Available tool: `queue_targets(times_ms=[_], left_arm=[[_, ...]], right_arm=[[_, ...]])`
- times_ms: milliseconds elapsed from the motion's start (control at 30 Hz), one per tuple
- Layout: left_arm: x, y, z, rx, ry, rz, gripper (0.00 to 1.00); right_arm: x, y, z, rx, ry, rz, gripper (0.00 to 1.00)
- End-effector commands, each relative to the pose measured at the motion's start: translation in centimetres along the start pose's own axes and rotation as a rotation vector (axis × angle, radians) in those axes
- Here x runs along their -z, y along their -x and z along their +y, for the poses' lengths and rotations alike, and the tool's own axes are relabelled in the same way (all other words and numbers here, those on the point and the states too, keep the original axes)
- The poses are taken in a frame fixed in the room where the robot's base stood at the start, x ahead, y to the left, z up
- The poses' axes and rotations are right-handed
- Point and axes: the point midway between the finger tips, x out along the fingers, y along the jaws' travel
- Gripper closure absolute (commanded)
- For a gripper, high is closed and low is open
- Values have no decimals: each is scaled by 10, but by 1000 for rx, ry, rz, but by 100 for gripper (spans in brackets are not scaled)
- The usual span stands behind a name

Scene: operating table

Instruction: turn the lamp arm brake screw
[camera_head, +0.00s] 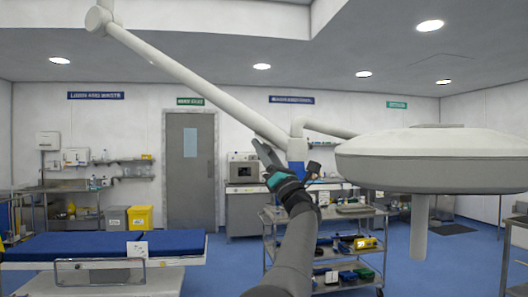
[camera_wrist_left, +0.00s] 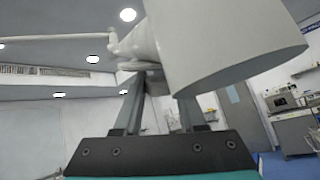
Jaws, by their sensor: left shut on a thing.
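My left gripper (camera_head: 259,147) reaches up to the lower end of this tube, just left of the collar. In the left wrist view, my left gripper (camera_wrist_left: 155,78) has its two fingers leaning together on a small grey piece, which seems to be the brake screw (camera_wrist_left: 152,68). The fingers and the tube's wide end (camera_wrist_left: 225,55) hide most of it. The round lamp head (camera_head: 430,160) hangs at the right. My right gripper is not in view.
A steel cart (camera_head: 325,215) with coloured boxes stands behind my left arm. The operating table with a blue pad (camera_head: 100,245) is at the lower left. A grey door (camera_head: 191,170) and counters line the back wall. The air left of my gripper is clear.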

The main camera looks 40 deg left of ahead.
Motion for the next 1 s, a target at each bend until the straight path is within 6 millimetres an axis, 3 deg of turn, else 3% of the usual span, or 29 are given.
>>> queue_targets(times_ms=[200,233,467,767,1000], left_arm=[[-1,-1,1,-1,1,-2,100],[-1,-1,1,-1,1,-2,58],[-1,-1,0,-1,1,-1,32],[0,1,0,0,1,-1,30],[0,18,-1,2,2,-2,30]], right_arm=[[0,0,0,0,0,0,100],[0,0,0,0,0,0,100],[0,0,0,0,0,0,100],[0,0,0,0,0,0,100],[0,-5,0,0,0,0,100]])
